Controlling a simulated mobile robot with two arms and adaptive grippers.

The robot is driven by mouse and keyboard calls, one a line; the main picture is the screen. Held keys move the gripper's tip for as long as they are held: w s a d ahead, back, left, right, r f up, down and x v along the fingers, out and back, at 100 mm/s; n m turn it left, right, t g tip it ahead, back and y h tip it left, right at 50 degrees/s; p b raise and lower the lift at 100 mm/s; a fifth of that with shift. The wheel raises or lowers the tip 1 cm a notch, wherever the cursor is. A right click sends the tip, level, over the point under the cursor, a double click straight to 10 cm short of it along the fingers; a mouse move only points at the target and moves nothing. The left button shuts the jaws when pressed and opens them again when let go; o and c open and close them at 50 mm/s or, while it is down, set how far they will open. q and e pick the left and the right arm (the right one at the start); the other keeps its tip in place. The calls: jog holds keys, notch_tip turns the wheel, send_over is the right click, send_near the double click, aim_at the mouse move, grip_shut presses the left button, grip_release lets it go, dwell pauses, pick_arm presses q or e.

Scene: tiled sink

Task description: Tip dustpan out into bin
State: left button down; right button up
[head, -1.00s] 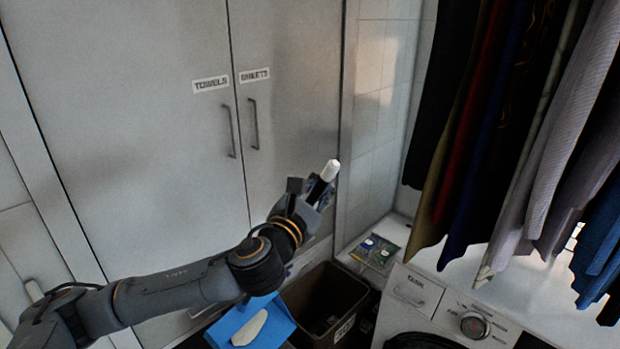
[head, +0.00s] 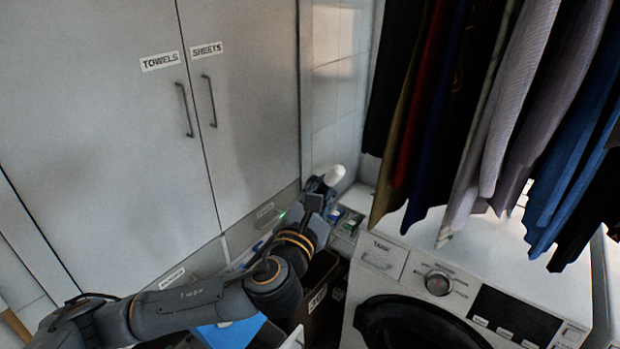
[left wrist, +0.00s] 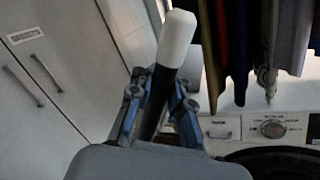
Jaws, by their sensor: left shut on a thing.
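My left gripper (head: 322,192) is shut on a black handle with a white end (head: 334,175), which also fills the middle of the left wrist view (left wrist: 176,40). The handle slants down behind my left arm, in line with the blue dustpan (head: 228,335), but the join is hidden. The dustpan shows low in the head view, partly covered by my arm; its contents cannot be made out now. The dark brown bin (head: 316,293), with a white label, stands just right of the dustpan, partly behind my forearm. My right gripper is out of view.
A white washing machine (head: 400,262) stands close to the bin's right. Clothes (head: 470,110) hang above it. Grey cupboard doors (head: 110,140) labelled TOWELS and SHEETS close off the back left. Small packets (head: 347,222) lie on a ledge behind the bin.

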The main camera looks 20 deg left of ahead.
pick_arm(q)
jog(key=s+d+f+m, duration=0.1)
jog(key=d+f, duration=0.1)
jog(key=d, duration=0.4)
jog(key=shift+s+d+f, duration=0.25)
jog(key=shift+d+f, duration=0.05)
jog(key=shift+f, duration=0.05)
dwell(1.3)
